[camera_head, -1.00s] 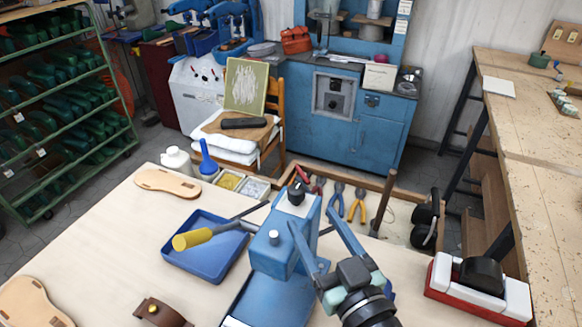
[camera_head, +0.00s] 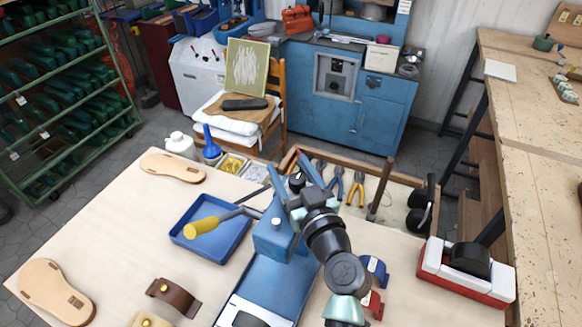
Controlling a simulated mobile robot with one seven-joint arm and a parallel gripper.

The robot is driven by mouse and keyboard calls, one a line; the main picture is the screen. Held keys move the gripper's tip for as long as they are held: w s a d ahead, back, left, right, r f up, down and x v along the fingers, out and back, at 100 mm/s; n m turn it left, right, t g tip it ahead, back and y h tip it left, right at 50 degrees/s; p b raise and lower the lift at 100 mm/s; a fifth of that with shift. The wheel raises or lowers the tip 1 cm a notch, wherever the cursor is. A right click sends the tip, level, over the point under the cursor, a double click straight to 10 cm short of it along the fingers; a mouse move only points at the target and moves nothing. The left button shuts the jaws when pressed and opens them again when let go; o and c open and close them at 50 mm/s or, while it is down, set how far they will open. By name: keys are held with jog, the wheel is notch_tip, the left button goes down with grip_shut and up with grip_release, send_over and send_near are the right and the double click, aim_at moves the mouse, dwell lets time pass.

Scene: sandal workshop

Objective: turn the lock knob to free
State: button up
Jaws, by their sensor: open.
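The blue press (camera_head: 272,238) stands on the near table, with a lever and yellow handle (camera_head: 201,227) reaching left. A small black knob (camera_head: 297,183) sits at the top of the press and looks to be the lock knob. My wrist hides part of the press top and the knob's setting cannot be read.
A blue tray (camera_head: 183,241) lies left of the press. Pliers (camera_head: 356,190) and other tools lie in a wooden tray behind. A red and white block with a black top (camera_head: 468,262) stands at right.

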grip_shut()
